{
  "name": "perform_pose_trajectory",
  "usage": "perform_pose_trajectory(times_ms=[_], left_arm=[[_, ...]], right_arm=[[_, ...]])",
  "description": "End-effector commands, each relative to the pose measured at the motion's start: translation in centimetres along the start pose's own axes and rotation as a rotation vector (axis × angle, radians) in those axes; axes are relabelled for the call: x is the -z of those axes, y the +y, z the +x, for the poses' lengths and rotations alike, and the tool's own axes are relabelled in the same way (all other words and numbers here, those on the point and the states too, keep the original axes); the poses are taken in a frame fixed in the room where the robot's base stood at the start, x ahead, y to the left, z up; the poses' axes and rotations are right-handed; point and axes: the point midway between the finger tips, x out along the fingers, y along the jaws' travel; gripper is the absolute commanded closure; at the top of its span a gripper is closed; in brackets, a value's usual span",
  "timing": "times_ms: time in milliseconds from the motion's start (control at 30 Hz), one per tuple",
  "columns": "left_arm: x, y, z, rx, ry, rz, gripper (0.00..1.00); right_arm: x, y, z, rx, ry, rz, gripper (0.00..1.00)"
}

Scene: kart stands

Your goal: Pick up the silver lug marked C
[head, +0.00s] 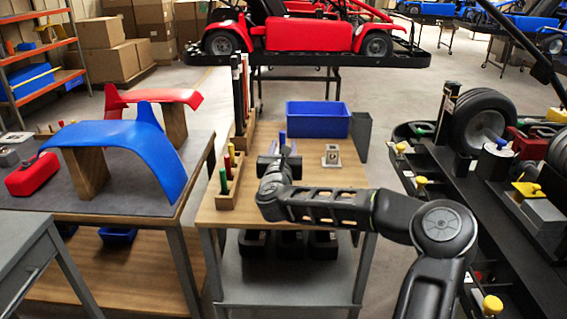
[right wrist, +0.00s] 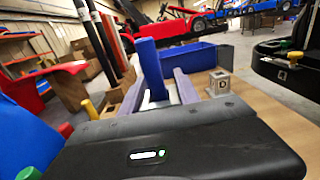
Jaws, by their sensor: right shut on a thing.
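A silver lug (head: 331,155) stands on the wooden bench top, right of my right gripper. In the right wrist view the lug (right wrist: 219,82) shows the letter D; I see no lug clearly marked C. My right gripper (head: 281,148) is low over the bench. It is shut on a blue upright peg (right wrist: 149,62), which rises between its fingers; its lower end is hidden. The peg's blue top (head: 282,138) also shows in the head view. The gripper is apart from the lug. My left gripper is not in view.
A wooden rack (head: 230,187) with green, red and yellow pegs stands left of my right gripper. A blue bin (head: 318,119) is behind it. A kart stand with a black wheel (head: 483,122) is at the right. The bench top around the lug is clear.

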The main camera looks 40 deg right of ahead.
Motion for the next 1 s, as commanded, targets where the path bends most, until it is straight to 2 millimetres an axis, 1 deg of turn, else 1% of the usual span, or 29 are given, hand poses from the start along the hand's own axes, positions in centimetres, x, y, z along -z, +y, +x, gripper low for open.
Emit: perform_pose_trajectory(times_ms=[33, 67, 200, 800, 1000], left_arm=[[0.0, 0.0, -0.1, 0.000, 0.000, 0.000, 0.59], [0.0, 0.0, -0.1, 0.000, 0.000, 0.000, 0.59], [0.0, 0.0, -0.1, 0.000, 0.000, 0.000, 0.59], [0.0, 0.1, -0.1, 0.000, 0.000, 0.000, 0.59], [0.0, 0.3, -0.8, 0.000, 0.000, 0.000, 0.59]], right_arm=[[-0.9, -0.1, 0.0, 0.003, -0.005, 0.000, 1.00], [-1.2, -0.1, 0.0, 0.003, -0.005, 0.000, 1.00], [-1.9, 0.0, 0.0, 0.001, -0.002, 0.001, 1.00], [-1.9, 0.0, 0.0, 0.001, -0.002, 0.001, 1.00], [-2.6, 0.0, 0.0, 0.001, -0.002, 0.001, 1.00]])
